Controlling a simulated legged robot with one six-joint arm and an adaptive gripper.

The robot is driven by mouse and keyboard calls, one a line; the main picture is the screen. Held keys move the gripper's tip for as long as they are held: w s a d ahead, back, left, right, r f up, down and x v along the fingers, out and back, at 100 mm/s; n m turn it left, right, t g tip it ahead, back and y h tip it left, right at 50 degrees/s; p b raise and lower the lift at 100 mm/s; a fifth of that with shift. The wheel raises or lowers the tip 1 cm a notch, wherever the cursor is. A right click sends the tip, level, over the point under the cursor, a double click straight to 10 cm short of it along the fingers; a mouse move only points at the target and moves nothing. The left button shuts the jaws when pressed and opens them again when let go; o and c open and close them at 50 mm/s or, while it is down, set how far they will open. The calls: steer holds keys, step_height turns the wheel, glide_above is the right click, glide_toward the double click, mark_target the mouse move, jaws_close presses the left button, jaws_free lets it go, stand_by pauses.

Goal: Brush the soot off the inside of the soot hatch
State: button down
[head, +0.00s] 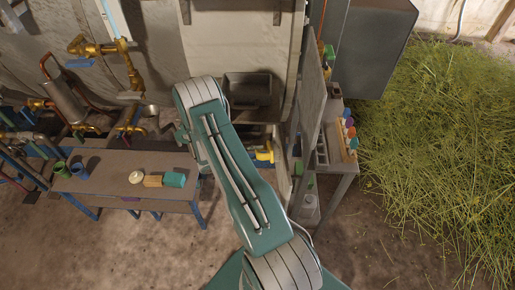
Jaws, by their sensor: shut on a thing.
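A dark square recess (247,86) is set in the pale front of the furnace-like block at the middle; I cannot tell whether it is the soot hatch. A lower opening (245,130) shows just under it, partly covered by my arm. Soot on the inside cannot be made out at this size. A yellow piece (265,153) shows at the lower opening, beside my arm; I cannot tell what it is. My upper arm crosses the middle of the view and hides the forearm and my gripper. No brush can be made out for certain.
A low bench (110,168) with cups and small blocks stands at left, near brass pipework (130,75). A grey upright panel (311,92) and a narrow side table (345,168) with colored items stand at right. Cut herbs (435,140) cover the far right floor.

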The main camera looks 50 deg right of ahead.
steer(key=s+a, duration=0.9)
steer(key=s, duration=0.1)
steer(key=shift+s+a, duration=0.15)
steer(key=shift+a, duration=0.25)
stand_by(1.3)
steer(key=w+a, duration=0.4)
steer(key=shift+a, duration=0.15)
stand_by(0.4)
steer(key=shift+w+a, duration=0.1)
steer(key=shift+w, duration=0.1)
steer(key=shift+w+a, duration=0.95)
steer(key=shift+a, duration=0.05)
